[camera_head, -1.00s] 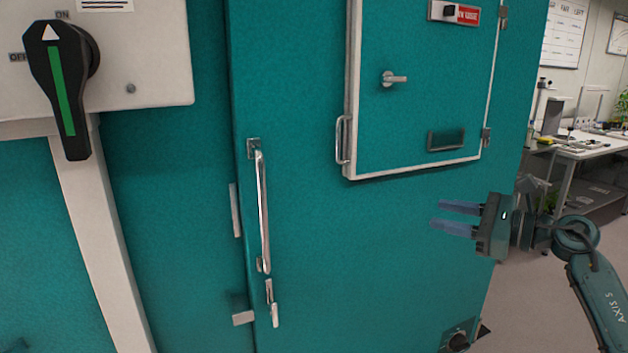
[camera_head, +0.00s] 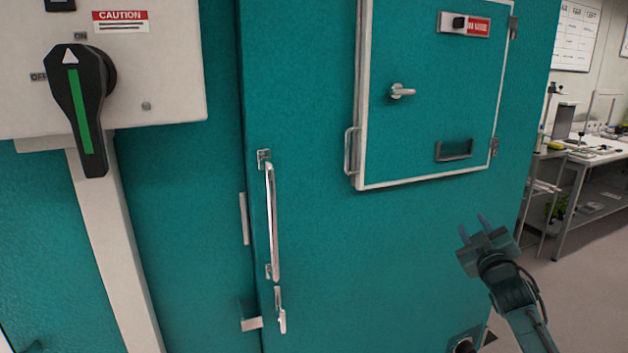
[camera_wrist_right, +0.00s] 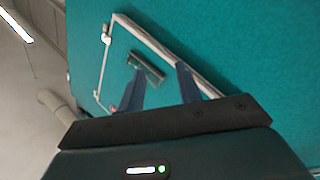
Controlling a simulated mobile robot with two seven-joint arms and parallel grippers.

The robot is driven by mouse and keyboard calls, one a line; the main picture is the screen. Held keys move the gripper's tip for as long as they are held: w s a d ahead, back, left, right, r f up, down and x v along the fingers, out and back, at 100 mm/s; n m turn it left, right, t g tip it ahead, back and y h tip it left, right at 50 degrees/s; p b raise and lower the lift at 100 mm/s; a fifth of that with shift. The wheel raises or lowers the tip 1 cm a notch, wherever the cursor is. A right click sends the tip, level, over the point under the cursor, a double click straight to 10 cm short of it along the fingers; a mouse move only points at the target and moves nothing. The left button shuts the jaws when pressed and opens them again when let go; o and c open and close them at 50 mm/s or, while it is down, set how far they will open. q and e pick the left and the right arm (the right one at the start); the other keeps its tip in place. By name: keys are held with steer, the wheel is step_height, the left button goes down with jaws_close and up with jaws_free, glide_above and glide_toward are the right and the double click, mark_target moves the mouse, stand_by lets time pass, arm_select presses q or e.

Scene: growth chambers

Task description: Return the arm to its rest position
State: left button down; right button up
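My right gripper (camera_head: 474,228) is at the lower right of the head view, in front of the teal chamber door (camera_head: 330,240). Its two blue fingers point up and stand apart with nothing between them. They also show apart and empty in the right wrist view (camera_wrist_right: 160,85), with the small hatch beyond them. My right arm comes up from the lower right edge. My left gripper is not in the head view.
The chamber door has a long chrome handle (camera_head: 273,220). A white-framed hatch (camera_head: 430,110) with a lever is above my gripper. A switch box (camera_head: 165,75) with a black and green handle (camera_head: 80,110) is at left. Floor shows open at right, before a bench (camera_head: 590,155).

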steer(key=s+a+f+m+g+y, duration=0.1)
steer(key=s+a+f+g, duration=0.15)
steer(key=s+f, duration=0.35)
steer(key=s+a+f+m+g+y, duration=0.1)
steer(key=s+a+f, duration=0.25)
steer(key=f, duration=0.55)
steer(key=s+a+f+m+g+y, duration=0.1)
steer(key=s+a+f+g, duration=0.1)
steer(key=s+a+f, duration=0.35)
steer(key=s+a+f+g+y, duration=0.1)
steer(key=s+a+f, duration=0.3)
steer(key=s, duration=0.8)
steer(key=s+a+f+m+g+y, duration=0.1)
steer(key=s+a+f, duration=0.4)
steer(key=s, duration=0.7)
steer(key=shift+s+a+f+g, duration=0.2)
steer(key=shift+s+f+g, duration=0.15)
steer(key=shift+g, duration=0.4)
